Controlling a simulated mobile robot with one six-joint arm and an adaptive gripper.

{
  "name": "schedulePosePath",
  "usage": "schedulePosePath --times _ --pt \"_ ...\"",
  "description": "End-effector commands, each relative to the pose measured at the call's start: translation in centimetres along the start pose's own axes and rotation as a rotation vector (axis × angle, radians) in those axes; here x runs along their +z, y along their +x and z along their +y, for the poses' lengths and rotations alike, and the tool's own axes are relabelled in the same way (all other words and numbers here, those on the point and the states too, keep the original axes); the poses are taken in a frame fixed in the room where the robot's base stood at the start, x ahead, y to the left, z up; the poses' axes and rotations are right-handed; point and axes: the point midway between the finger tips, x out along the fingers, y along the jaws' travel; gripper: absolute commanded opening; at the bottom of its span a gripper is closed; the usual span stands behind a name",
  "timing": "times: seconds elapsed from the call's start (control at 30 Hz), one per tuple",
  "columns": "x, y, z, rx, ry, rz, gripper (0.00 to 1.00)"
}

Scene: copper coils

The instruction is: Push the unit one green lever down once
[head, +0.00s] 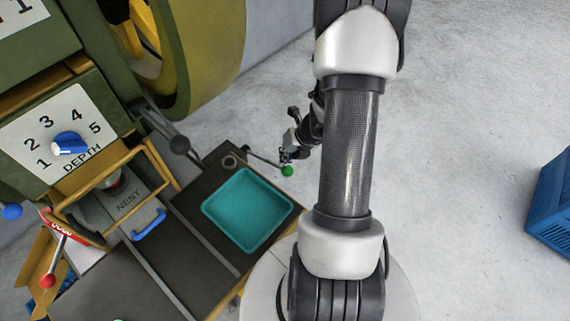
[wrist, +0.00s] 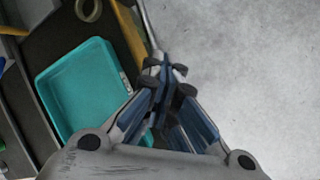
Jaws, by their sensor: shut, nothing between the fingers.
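The green lever is a thin metal rod with a green ball knob (head: 287,171). It sticks out to the right from the dark bench edge in the head view, tilting toward the picture's bottom at its knob end. My gripper (head: 285,156) is just above the knob in the picture; I cannot tell whether they touch. In the wrist view my gripper (wrist: 165,72) is shut and empty. A rod (wrist: 148,24) runs down to its fingertips there, and the fingers hide any knob.
A teal tray (head: 206,207) lies on the dark bench, left of my gripper. A machine panel with a blue depth dial (head: 69,143) stands at the left, near a red-knobbed lever (head: 48,281). A blue crate (head: 549,207) sits far right. The grey floor between is clear.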

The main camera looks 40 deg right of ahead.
Motion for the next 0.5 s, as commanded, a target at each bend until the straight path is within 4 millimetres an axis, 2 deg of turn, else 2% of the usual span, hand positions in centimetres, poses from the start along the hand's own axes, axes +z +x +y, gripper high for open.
schedulePosePath --times 0.5 --pt "-0.38 0.5 -0.33 0.0 0.001 0.001 0.0"
